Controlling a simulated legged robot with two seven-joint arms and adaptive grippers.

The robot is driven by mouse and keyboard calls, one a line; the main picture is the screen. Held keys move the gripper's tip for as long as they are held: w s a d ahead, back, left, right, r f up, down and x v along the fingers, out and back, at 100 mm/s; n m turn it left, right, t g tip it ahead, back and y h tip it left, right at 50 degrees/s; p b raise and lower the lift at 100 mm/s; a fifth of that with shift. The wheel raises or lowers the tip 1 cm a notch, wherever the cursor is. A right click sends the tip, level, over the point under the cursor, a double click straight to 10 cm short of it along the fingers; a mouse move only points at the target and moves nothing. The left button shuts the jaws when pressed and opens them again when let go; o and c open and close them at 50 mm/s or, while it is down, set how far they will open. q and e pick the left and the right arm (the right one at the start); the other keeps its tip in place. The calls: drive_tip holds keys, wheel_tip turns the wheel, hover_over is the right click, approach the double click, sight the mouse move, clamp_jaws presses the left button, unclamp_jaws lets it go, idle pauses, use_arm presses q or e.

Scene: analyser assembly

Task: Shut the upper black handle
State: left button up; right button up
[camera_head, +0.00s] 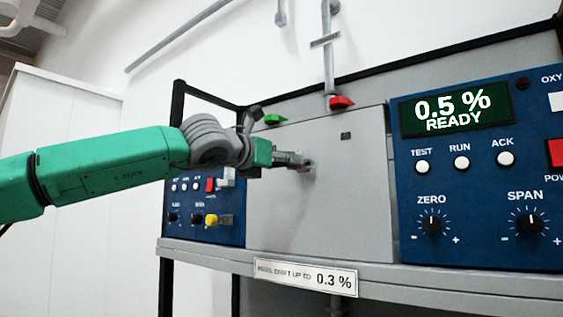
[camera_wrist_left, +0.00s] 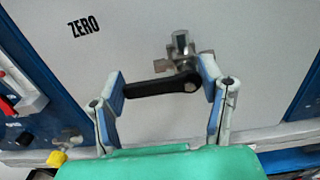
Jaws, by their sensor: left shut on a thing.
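A black handle (camera_wrist_left: 160,86) on a metal valve fitting (camera_wrist_left: 181,50) is on the grey panel in the left wrist view. It lies nearly crosswise there, slightly tilted. My left gripper (camera_wrist_left: 165,105) has one finger at each end of the handle and is shut on it lengthwise. In the head view, my left gripper (camera_head: 292,160) reaches the grey panel (camera_head: 350,200) and hides most of the handle. No second black handle shows. My right gripper is not in view.
A blue panel (camera_head: 432,180) with knobs and a display reading 0.5 % READY is at the right. A smaller blue panel (camera_head: 205,232) with a yellow knob (camera_head: 211,220) is under my left arm. Red (camera_head: 341,102) and green (camera_head: 275,119) handles are above the grey panel.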

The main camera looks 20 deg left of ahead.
use_arm(q)
drive_tip(key=shift+w+a+r, duration=0.1)
drive_tip(key=shift+a+r, duration=0.1)
drive_tip(key=shift+a, duration=0.05)
drive_tip(key=shift+d+f+n+b, duration=0.15)
drive_tip(key=shift+f+n+b, duration=0.05)
drive_tip(key=shift+n+b, duration=0.4)
drive_tip(key=n+b, duration=0.1)
drive_tip(key=n, duration=0.1)
drive_tip(key=f+n+b, duration=0.1)
drive_tip(key=n+b, duration=0.3)
drive_tip(key=f+n+b, duration=0.1)
drive_tip(key=n+b, duration=0.1)
drive_tip(key=shift+d+n, duration=0.15)
drive_tip(key=shift+n, duration=0.15)
drive_tip(key=shift+s+d+f+n+b, duration=0.1)
drive_tip(key=shift+d+f+n+b, duration=0.15)
drive_tip(key=shift+n+b, duration=0.95)
drive_tip(key=shift+s+d+f+n+b, duration=0.1)
drive_tip(key=shift+d+n+b, duration=0.1)
drive_tip(key=shift+n+b, duration=0.95)
drive_tip(key=shift+s+d+f+n+b, duration=0.1)
drive_tip(key=shift+d+f+n+b, duration=0.15)
drive_tip(key=shift+n+b, duration=0.95)
drive_tip(key=shift+n+p, duration=0.35)
drive_tip(key=shift+n, duration=0.2)
